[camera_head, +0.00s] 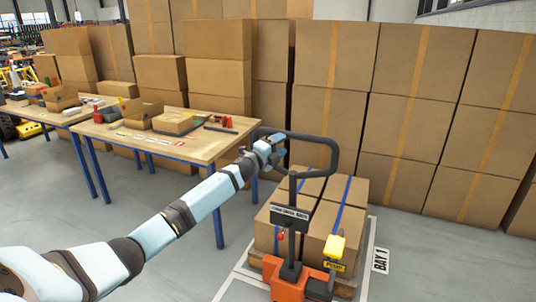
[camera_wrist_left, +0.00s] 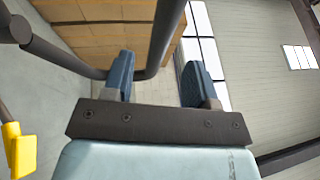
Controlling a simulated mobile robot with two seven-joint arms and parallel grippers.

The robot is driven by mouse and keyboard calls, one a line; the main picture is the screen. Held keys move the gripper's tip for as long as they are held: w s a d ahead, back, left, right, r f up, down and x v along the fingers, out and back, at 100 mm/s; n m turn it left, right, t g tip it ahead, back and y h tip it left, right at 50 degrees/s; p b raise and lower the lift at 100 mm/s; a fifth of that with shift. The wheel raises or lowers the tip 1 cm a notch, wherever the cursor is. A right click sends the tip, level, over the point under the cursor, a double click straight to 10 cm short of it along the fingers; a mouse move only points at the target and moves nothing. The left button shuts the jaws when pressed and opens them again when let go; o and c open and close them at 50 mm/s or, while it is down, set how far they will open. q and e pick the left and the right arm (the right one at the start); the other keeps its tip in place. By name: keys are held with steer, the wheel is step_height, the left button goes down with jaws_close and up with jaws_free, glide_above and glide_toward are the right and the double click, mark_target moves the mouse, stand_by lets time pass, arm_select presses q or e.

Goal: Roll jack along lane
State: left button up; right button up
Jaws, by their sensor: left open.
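The jack (camera_head: 290,278) has an orange-red base, a dark mast with a label plate and a black loop handle (camera_head: 334,150). It stands at the front of a pallet load of brown boxes (camera_head: 326,222) with blue straps. My left gripper (camera_head: 276,144) is at the left side of the loop handle. In the left wrist view my left gripper (camera_wrist_left: 161,82) is open, and the dark handle bar (camera_wrist_left: 163,40) shows between its two blue fingers. I cannot tell whether they touch. White floor lines (camera_head: 238,277) run beside the jack. My right gripper is not in view.
A BAY 1 floor label (camera_head: 380,260) lies right of the load. Tall stacks of cartons (camera_head: 410,120) stand behind. A wooden workbench (camera_head: 190,147) with blue legs and small items stands at the left. The grey floor at the right (camera_head: 450,270) is clear.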

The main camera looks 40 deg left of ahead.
arm_select(q)
steer(key=v, duration=0.6)
steer(key=shift+s, duration=0.1)
stand_by(0.3)
